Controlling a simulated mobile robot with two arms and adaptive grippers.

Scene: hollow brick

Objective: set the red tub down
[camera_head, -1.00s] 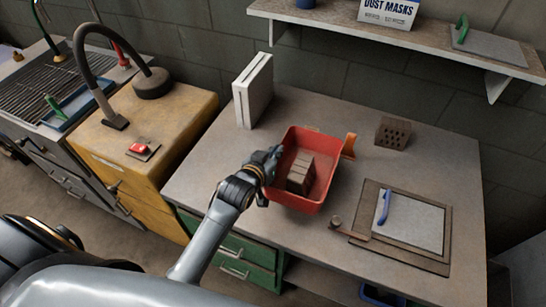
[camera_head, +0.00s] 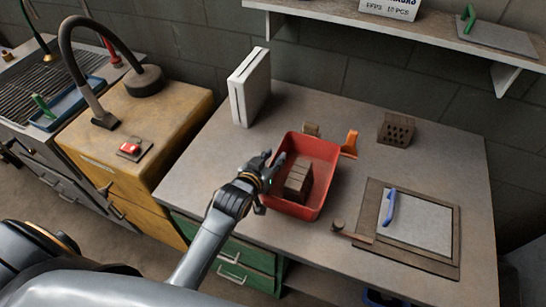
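The red tub (camera_head: 326,178) sits upright on the grey worktop, with a brown hollow brick (camera_head: 298,180) inside it. My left gripper (camera_head: 272,182) is at the tub's left wall. Its fingers look spread, with a gap between them, and the upper finger is close to the rim. I cannot tell whether a finger still touches the wall. My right gripper is not in view.
A holed brick (camera_head: 396,130) stands at the back right. An orange object (camera_head: 350,143) is beside the tub's right wall. A board with a blue-handled float (camera_head: 415,225) lies at the right. A white upright block (camera_head: 250,87) stands at the back left.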

